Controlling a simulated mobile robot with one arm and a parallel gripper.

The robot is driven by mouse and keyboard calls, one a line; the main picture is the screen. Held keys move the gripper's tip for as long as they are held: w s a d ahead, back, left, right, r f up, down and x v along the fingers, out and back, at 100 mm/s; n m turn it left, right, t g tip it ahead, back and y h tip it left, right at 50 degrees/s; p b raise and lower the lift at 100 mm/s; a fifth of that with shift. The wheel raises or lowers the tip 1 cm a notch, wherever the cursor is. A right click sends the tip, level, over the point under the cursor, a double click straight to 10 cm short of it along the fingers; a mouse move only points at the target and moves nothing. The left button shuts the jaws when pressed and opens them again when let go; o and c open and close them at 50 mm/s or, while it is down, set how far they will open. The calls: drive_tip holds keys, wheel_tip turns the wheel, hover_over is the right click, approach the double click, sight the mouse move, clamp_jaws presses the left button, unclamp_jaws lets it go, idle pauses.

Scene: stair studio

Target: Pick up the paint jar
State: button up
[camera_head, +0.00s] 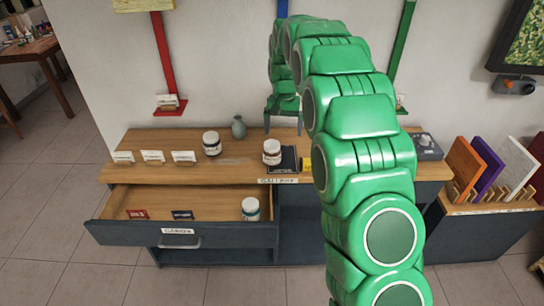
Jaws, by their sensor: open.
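Three similar white-labelled jars show. One jar (211,143) stands upright on the cabinet top (190,165), left of the middle. A second jar (272,152) with a dark lid stands on the top beside a dark flat pad (288,160). A third jar (251,209) stands in the open drawer (185,200), near its right end. I cannot tell which one is the paint jar. My gripper (283,126) is open and empty, fingers pointing down. It appears just above the second jar in the picture, apart from it. My green arm hides the cabinet's right part.
A small grey-green vase (239,127) stands between the two jars on top. Several white cards (153,156) line the left. Two small cards (137,214) lie in the drawer, whose left part is mostly free. A grey device (425,147) and upright coloured panels (487,166) stand right.

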sight(272, 143)
drive_tip(key=w+a+f, duration=0.1)
drive_tip(key=w+f, duration=0.1)
drive_tip(key=w+a+f, duration=0.1)
drive_tip(key=w+f, duration=0.1)
drive_tip(key=f, duration=0.1)
drive_tip(key=w+a+f, duration=0.1)
drive_tip(key=w+f, duration=0.1)
drive_tip(key=w, duration=0.1)
drive_tip(key=shift+a+f, duration=0.2)
drive_tip(key=shift+a, duration=0.05)
drive_tip(key=shift+s+f, duration=0.15)
drive_tip(key=shift+f, duration=3.65)
drive_tip(key=shift+c, duration=0.5)
drive_tip(key=c, duration=1.2)
